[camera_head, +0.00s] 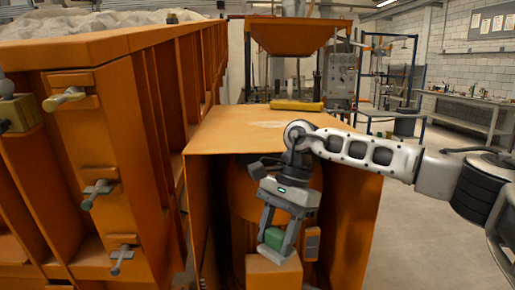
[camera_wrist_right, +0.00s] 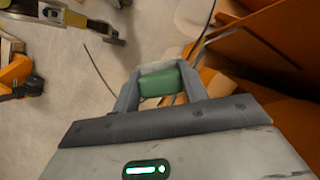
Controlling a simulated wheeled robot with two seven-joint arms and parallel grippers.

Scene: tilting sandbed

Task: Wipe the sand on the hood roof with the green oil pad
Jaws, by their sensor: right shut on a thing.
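The hood is an orange box whose flat roof (camera_head: 225,134) lies in the middle of the head view. A thin pale patch of sand (camera_head: 272,124) shows on the roof, right of its middle. My right gripper (camera_head: 276,242) is shut on the green oil pad (camera_head: 273,238). It hangs fingers down in front of the hood's open front, below roof level and apart from the sand. In the right wrist view the pad (camera_wrist_right: 159,83) sits between the two grey fingers. My left gripper is not in view.
A tall orange sandbed wall (camera_head: 120,150) with clamp handles (camera_head: 97,190) stands close on the left. A yellow bar (camera_head: 297,105) lies at the roof's back edge, before an orange hopper (camera_head: 290,38). Open floor (camera_head: 425,225) lies to the right.

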